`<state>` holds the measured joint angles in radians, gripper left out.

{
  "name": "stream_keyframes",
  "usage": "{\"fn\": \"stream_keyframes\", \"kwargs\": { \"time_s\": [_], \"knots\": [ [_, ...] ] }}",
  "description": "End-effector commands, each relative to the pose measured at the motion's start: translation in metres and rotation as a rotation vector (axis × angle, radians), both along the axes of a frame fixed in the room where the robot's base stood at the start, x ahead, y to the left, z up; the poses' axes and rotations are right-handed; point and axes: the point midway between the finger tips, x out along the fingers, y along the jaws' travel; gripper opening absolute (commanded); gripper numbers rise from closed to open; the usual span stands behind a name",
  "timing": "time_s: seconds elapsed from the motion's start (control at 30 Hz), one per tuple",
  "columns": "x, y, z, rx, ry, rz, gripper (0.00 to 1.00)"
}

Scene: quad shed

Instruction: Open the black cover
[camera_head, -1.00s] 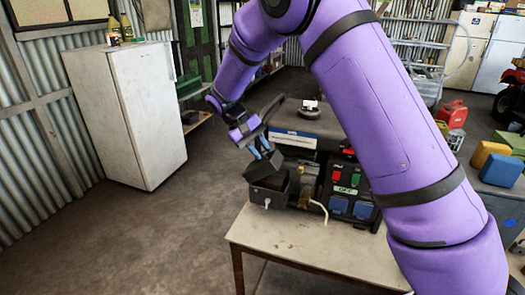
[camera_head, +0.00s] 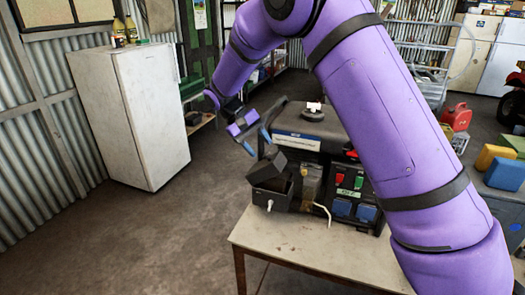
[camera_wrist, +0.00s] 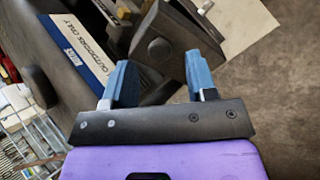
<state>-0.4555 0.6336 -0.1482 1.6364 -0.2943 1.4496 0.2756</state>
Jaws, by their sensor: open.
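The black cover (camera_head: 267,165) sits at the left end of a dark generator (camera_head: 322,160) on the table. It stands tilted up over a small black box (camera_head: 270,197), with a dark gap showing between them. In the wrist view the cover (camera_wrist: 160,48) lies beyond and between my fingertips, with a round mark on its face. My gripper (camera_head: 258,139) is open, its two blue fingers apart just above and behind the cover. It also shows in the wrist view (camera_wrist: 160,76), with nothing clearly held. Whether a finger touches the cover I cannot tell.
The generator stands on a pale table (camera_head: 300,245). A white fridge (camera_head: 130,115) is at the left, with bare floor between it and the table. A red can (camera_head: 456,116) and a blue container (camera_head: 503,173) are at the right. My purple arm hides part of the generator.

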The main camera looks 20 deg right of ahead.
Motion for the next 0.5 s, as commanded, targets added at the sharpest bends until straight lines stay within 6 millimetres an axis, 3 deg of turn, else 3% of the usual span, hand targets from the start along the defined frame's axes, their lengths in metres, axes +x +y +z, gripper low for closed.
{"fn": "stream_keyframes", "kwargs": {
  "time_s": [0.3,0.5],
  "knots": [
    [0.022,0.03,0.046,0.0,-0.002,0.001,0.52],
    [0.029,0.04,0.061,0.0,-0.001,0.0,0.52]
  ]
}}
